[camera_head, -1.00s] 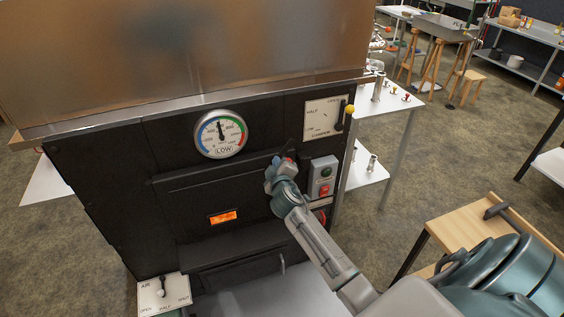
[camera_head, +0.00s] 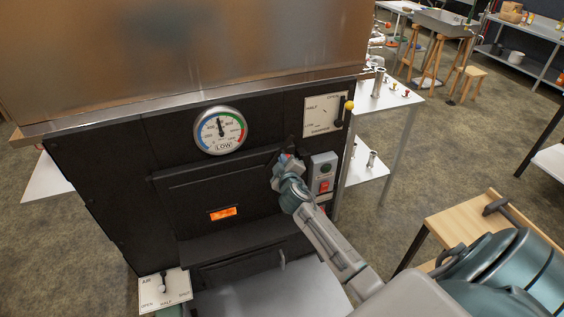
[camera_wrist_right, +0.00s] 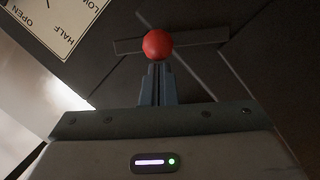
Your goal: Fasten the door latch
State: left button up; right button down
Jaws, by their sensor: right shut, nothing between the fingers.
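The firebox door (camera_head: 188,196) is a dark panel on the evaporator's front, with a small orange glowing window (camera_head: 223,213). It looks flush with the front. The latch's red ball knob (camera_wrist_right: 157,44) shows in the right wrist view, in front of a dark bar (camera_wrist_right: 207,36) on the black front. My right gripper (camera_head: 286,161) is at the door's upper right edge. Its shut fingers (camera_wrist_right: 157,84) point at the knob and hold nothing. Their tips overlap the knob's lower edge in the picture; I cannot tell whether they touch. My gripper hides most of the latch in the head view.
A round gauge (camera_head: 220,130) is up left. A wooden stool (camera_head: 465,228) stands at right.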

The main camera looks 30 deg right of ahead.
jog(key=shift+d, duration=0.2)
jog(key=s+d+f+m+y+b, duration=0.1)
jog(key=d+f+m+y+b, duration=0.1)
jog(key=d+f+m+b, duration=0.2)
jog(key=shift+s+d+f+m+y+b, duration=0.3)
jog(key=shift+d+f+m, duration=0.4)
jog(key=shift+m, duration=1)
jog(key=shift+w, duration=0.1)
